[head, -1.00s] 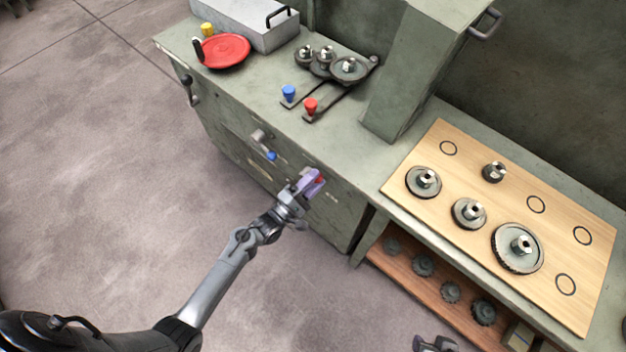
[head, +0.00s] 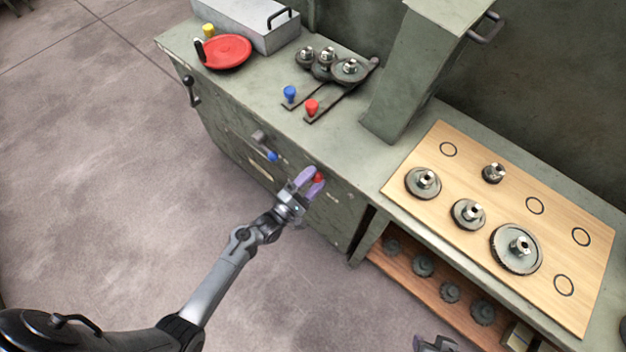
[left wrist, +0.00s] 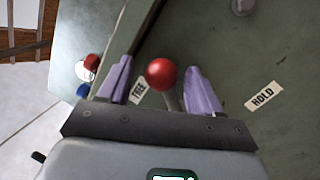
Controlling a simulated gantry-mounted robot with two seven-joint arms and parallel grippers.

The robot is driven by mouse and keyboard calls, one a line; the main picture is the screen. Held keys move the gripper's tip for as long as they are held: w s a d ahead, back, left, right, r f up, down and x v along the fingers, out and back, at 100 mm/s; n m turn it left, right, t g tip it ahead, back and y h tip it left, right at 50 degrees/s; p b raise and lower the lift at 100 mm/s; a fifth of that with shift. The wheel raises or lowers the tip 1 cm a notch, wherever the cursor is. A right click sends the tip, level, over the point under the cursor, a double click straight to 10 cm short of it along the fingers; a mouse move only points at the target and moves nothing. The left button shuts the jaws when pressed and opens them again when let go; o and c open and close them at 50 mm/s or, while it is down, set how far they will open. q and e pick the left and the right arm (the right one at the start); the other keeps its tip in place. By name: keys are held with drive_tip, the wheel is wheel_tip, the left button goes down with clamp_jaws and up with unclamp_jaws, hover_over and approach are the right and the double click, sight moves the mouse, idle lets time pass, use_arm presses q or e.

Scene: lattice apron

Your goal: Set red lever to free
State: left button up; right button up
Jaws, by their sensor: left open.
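The red lever's ball knob (left wrist: 161,73) stands on a short metal stem between the two labels on the green cabinet front. In the left wrist view it appears nearer the FREE label (left wrist: 138,91) than the HOLD label (left wrist: 263,95). The knob also shows in the head view (head: 319,177). My left gripper (head: 309,181) is open, its purple fingers on either side of the knob, with gaps visible on both sides in the left wrist view (left wrist: 160,82). My right gripper (head: 436,344) is partly in view at the bottom edge of the head view.
A blue-knobbed lever (head: 272,156) sits left of the red one on the cabinet front. Blue (head: 290,92) and red (head: 311,106) knobs stand on the cabinet top near several gears. A wooden board (head: 415,160) with gears lies at right. Open floor is at left.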

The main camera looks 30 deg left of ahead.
use_arm(q)
drive_tip(key=shift+s, duration=0.1)
drive_tip(key=p+v, duration=0.2)
drive_tip(key=v, duration=0.8)
drive_tip(key=shift+s, duration=0.3)
drive_tip(key=shift+a+f, duration=0.1)
drive_tip(key=shift+f, duration=0.05)
